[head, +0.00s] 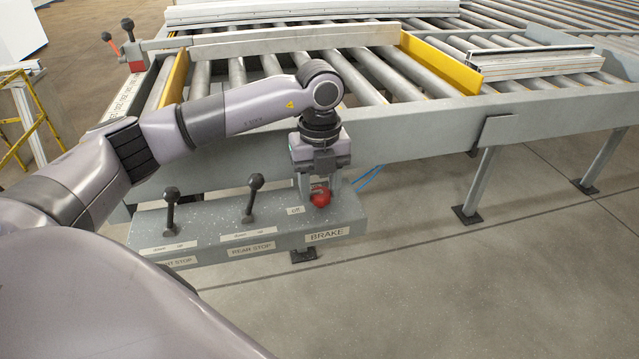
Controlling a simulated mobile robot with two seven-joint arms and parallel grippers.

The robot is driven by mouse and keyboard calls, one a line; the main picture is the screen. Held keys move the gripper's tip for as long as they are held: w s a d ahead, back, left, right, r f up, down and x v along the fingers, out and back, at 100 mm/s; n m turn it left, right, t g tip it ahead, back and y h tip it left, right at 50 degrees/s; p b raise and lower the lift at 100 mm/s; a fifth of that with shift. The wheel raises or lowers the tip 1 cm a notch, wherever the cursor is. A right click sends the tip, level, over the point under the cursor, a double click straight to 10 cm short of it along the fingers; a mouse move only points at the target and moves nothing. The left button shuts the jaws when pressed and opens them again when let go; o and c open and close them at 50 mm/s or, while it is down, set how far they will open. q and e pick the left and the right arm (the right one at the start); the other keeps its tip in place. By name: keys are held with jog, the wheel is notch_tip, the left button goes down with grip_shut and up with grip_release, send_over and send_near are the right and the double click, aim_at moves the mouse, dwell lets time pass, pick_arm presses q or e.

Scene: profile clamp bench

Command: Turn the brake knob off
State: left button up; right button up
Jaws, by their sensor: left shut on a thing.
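The red brake knob (320,196) sits at the right end of the grey control panel (350,213), above a label reading BRAKE (327,235). A small "off" label (295,210) lies just left of it. My left gripper (319,187) points down over the knob and is shut on it, with its fingers at the knob's sides. The gripper hides the top of the knob, and I cannot tell which way the knob is turned. My right gripper is not in view.
Two black levers, the front stop (170,211) and the rear stop lever (252,198), stand on the panel left of the knob. The roller conveyor (400,148) with yellow bars (440,62) runs behind. Floor to the right is clear.

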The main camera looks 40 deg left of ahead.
aim_at(320, 191)
pick_arm(q)
jog(key=shift+w+a+r, duration=0.1)
jog(key=shift+r, duration=0.05)
dwell(0.3)
jog(key=o, duration=1.1)
jog(key=shift+c, duration=0.2)
jog(key=shift+r+b, duration=0.3)
jog(key=shift+r, duration=3.25)
